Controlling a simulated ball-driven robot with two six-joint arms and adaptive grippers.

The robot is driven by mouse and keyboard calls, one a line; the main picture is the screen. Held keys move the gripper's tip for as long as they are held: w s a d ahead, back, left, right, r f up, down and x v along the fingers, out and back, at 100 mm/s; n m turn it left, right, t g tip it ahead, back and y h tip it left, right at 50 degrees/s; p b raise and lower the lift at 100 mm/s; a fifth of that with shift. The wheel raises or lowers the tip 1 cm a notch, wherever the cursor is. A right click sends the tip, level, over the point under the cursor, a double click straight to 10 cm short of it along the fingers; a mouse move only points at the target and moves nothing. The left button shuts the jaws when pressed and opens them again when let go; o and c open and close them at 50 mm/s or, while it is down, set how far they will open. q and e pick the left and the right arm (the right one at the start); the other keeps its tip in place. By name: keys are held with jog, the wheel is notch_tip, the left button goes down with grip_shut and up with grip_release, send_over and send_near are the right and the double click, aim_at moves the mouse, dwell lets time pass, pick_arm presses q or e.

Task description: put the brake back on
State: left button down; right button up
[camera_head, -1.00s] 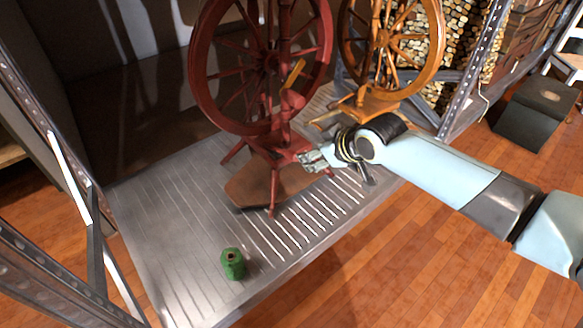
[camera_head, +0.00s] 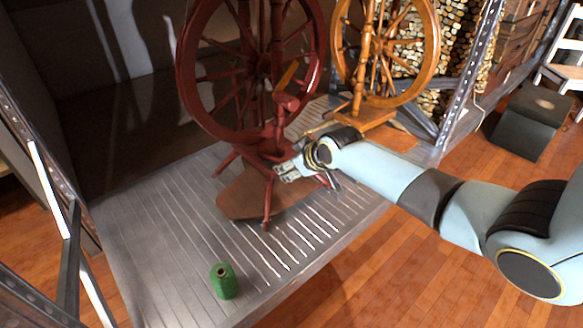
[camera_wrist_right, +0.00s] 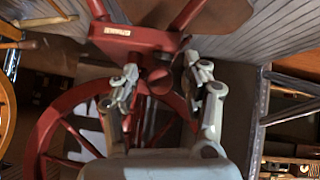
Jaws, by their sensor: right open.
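A dark red spinning wheel (camera_head: 262,142) stands upright on the ribbed grey platform, with a brown treadle board (camera_head: 238,202) low at its front. An orange-yellow lever-like piece (camera_head: 288,74) slants up from its frame; I cannot tell whether it is the brake. My right gripper (camera_head: 288,170) is at the wheel's lower frame, above the treadle's right end. In the right wrist view its two fingers (camera_wrist_right: 167,80) are apart, with red frame parts between and beyond them; contact is unclear. A red block there carries a small pale label (camera_wrist_right: 117,31), too small to read surely. My left gripper is not seen.
A lighter wooden spinning wheel (camera_head: 368,108) stands behind to the right. A green spool (camera_head: 224,281) stands near the platform's front edge (camera_head: 300,275). Metal rack posts (camera_head: 470,75) flank the platform. The platform's left part is clear.

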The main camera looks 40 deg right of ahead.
jog(key=shift+w, duration=0.1)
jog(key=shift+c, duration=0.4)
grip_shut()
